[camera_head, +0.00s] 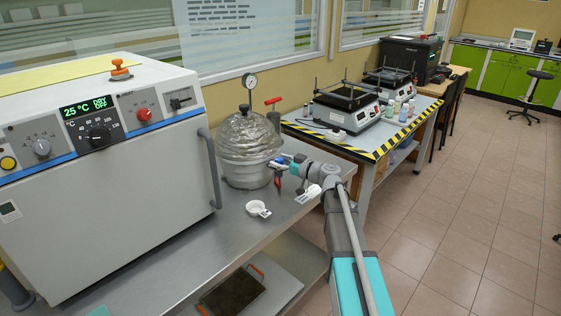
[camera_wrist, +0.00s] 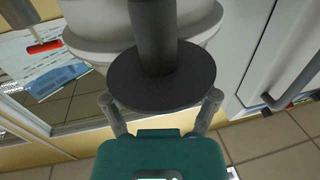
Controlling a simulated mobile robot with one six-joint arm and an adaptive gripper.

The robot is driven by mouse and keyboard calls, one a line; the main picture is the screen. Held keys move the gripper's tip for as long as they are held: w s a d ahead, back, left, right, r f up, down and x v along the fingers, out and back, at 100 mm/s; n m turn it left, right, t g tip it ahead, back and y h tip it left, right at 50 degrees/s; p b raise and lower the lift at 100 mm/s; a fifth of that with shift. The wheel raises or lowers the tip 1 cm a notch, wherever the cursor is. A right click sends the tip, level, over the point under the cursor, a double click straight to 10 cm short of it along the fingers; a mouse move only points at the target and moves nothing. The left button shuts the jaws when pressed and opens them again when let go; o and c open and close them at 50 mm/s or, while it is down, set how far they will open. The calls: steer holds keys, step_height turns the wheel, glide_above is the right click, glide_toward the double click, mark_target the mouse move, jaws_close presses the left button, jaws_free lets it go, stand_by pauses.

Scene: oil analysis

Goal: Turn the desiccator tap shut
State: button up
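The desiccator (camera_head: 248,152) stands on the metal bench, a rounded vessel with a shiny lid and a gauge (camera_head: 250,81) on top. A red handle on a dark post (camera_head: 273,101) shows just right of its lid; I cannot tell whether this is the tap. My gripper (camera_head: 287,165) is at the desiccator's right side, small and partly lost among blue and red parts. In the wrist view my gripper's fingers (camera_wrist: 160,102) are spread apart around a dark disc (camera_wrist: 160,78) on a dark post. Contact cannot be made out. The pale rounded vessel is behind it.
A large oven (camera_head: 110,190) with a handle stands at left. A small white dish (camera_head: 257,209) and another white piece (camera_head: 308,194) lie near the bench's front edge.

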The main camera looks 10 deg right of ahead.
jaws_close()
steer(key=shift+d, duration=0.1)
steer(key=shift+m+t+h, duration=0.4)
steer(key=shift+t+h, duration=0.1)
steer(key=shift+s+m+t+h, duration=0.1)
steer(key=shift+m+t+h, duration=0.4)
steer(key=shift+h, duration=0.1)
steer(key=m+t+h, duration=0.1)
steer(key=m+h, duration=0.1)
steer(key=m+t+h, duration=0.2)
steer(key=h, duration=0.1)
steer(key=shift+a, duration=0.2)
steer(key=shift+w+m+t+h, duration=0.15)
steer(key=shift+m+h, duration=1.2)
steer(key=shift+h, duration=0.85)
steer(key=shift+w+m+t+h, duration=0.15)
steer(key=shift+m+h, duration=1.2)
steer(key=shift+h, duration=0.85)
steer(key=shift+s+m+h, duration=0.15)
steer(key=shift+m+h, duration=0.25)
steer(key=shift+h, duration=0.2)
